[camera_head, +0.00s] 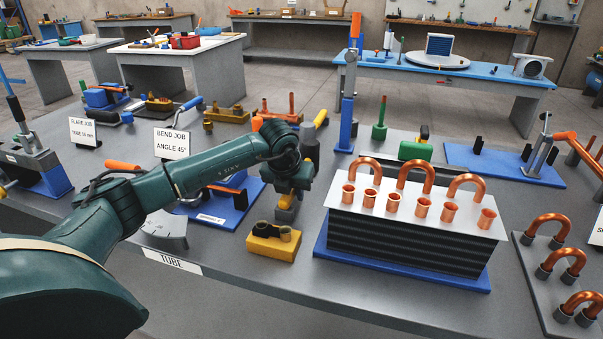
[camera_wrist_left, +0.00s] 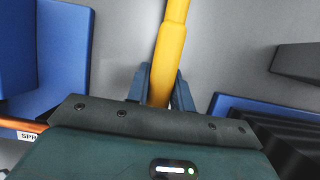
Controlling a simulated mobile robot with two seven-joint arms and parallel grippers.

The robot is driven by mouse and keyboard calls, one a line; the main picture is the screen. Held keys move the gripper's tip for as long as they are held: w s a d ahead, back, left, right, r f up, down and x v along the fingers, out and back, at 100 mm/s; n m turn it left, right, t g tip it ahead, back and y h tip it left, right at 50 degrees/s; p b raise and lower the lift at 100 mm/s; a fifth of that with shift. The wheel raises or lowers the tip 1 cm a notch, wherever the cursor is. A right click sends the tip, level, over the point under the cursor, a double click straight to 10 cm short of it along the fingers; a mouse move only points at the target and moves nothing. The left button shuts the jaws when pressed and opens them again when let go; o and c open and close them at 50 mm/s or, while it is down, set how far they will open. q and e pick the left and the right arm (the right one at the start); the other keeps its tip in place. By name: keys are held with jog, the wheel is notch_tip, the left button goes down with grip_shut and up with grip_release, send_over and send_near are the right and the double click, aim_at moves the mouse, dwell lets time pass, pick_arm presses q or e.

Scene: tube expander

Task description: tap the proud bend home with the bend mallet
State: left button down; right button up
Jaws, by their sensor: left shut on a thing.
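My left gripper (camera_head: 292,182) is shut on the yellow handle of the bend mallet. The handle (camera_wrist_left: 168,55) runs between both fingers in the left wrist view and leaves the top edge. The mallet's head cannot be made out clearly. The gripper is left of the finned coil block (camera_head: 405,245) and apart from it. Copper bends stand in the block's white top plate: a left bend (camera_head: 366,165), a middle bend (camera_head: 415,167) and a right bend (camera_head: 467,181). The middle bend stands higher than its neighbours. My right gripper is not in view.
Several open copper tube ends (camera_head: 422,208) line the block's front edge. A yellow two-cup holder (camera_head: 272,242) stands between my gripper and the table's front edge. A grey rack (camera_head: 545,275) of copper bends is at right. A green stand (camera_head: 379,130) is behind the block.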

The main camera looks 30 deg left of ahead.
pick_arm(q)
jog(key=shift+w+r, duration=0.1)
jog(key=shift+r, duration=0.05)
jog(key=shift+r+p, duration=2.25)
jog(key=shift+r, duration=1.25)
